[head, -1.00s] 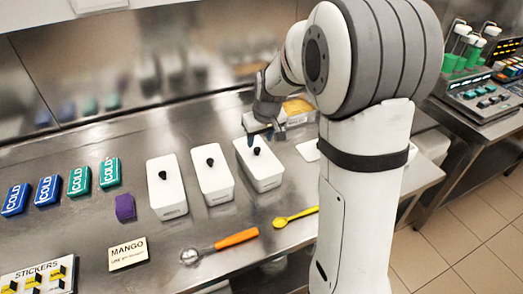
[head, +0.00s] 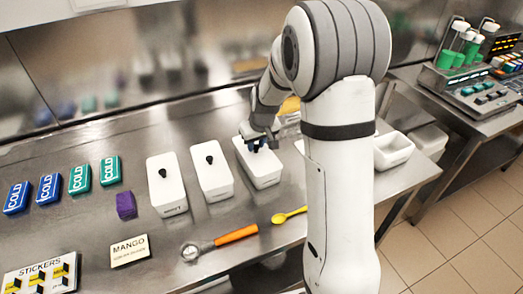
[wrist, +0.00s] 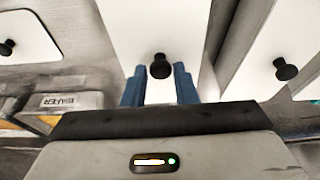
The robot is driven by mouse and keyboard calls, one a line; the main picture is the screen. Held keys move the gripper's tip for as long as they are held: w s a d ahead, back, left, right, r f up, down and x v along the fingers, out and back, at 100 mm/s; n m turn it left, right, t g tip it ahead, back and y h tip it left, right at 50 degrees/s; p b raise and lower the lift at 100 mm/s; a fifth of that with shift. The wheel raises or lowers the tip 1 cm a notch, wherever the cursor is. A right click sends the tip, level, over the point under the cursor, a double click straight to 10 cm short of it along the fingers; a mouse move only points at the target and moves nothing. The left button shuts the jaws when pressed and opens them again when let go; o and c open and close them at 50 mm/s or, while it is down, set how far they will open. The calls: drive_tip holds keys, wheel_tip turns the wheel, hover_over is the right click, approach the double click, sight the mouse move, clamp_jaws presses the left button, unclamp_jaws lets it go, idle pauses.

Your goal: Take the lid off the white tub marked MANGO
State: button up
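Three white lidded tubs with black knobs stand in a row in the head view: left tub (head: 166,190), middle tub (head: 212,182) and right tub (head: 262,172). The markings on their fronts are too small to read. My gripper (head: 258,146) is over the right tub, at its knob. In the wrist view my gripper (wrist: 159,88) is open, its blue fingers on either side of the black knob (wrist: 160,66). I cannot tell whether they touch it. The middle tub's lid (wrist: 282,45) shows at the right there.
A MANGO card (head: 129,250), an orange-handled scoop (head: 235,236) and a yellow spoon (head: 289,214) lie in front. A purple block (head: 126,205) and COLD packs (head: 79,180) are left. Another knobbed white lid (wrist: 25,38) is beside the right tub. An open white tub (head: 393,150) is far right.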

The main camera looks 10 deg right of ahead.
clamp_jaws()
